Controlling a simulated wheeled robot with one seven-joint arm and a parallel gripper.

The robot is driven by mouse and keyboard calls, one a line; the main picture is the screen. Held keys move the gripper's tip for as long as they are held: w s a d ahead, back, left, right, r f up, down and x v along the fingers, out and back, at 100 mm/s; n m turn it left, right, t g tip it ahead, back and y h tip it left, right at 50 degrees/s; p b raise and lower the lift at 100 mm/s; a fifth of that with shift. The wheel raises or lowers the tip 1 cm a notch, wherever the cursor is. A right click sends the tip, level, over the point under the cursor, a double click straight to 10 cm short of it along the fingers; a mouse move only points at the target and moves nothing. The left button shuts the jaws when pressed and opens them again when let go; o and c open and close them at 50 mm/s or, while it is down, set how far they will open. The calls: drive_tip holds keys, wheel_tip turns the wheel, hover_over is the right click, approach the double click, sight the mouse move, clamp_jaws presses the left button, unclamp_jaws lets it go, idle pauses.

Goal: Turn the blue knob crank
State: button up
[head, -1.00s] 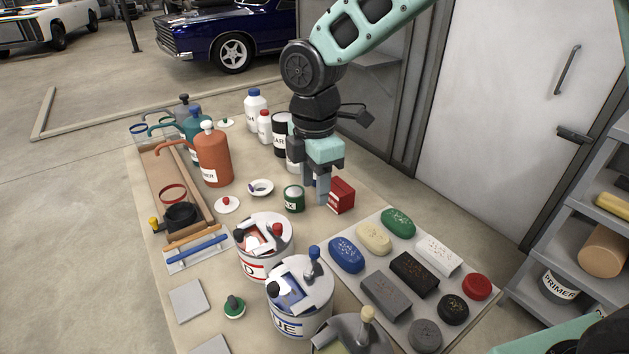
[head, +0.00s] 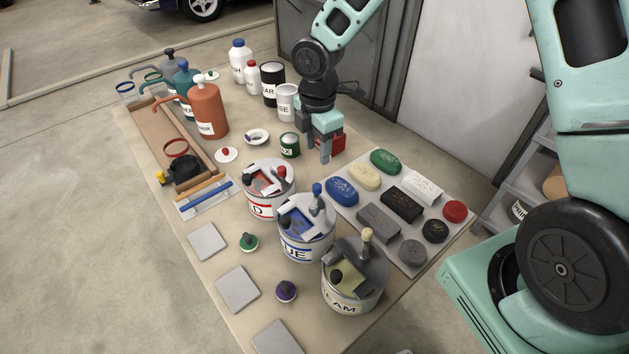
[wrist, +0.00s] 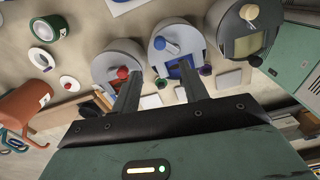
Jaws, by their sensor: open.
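The blue can (head: 306,244) is a pale tin labelled "BLUE" with a lid cut-out showing blue paint. The crank's blue knob (head: 317,188) stands upright on a grey post on its lid. A white arm and a dark knob lie beside it. In the wrist view the blue knob (wrist: 159,43) tops the crank on the middle can (wrist: 172,28). My gripper (head: 324,156) is open and empty, above and behind the blue can in the head view. In the wrist view my gripper (wrist: 158,80) has its fingers spread, apart from the knob.
The red-labelled can (head: 268,205) and cream can (head: 352,290) flank the blue can, with their own red and wooden-coloured knobs. A grey tray (head: 345,212) of soap-like blocks lies to the right. A red box (head: 337,146) and green tin (head: 289,146) stand near my gripper.

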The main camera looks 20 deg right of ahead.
sight(317, 185)
wheel_tip(317, 185, down, 12)
drive_tip(key=shift+f+p, duration=0.1)
drive_tip(key=shift+p, duration=0.75)
clamp_jaws()
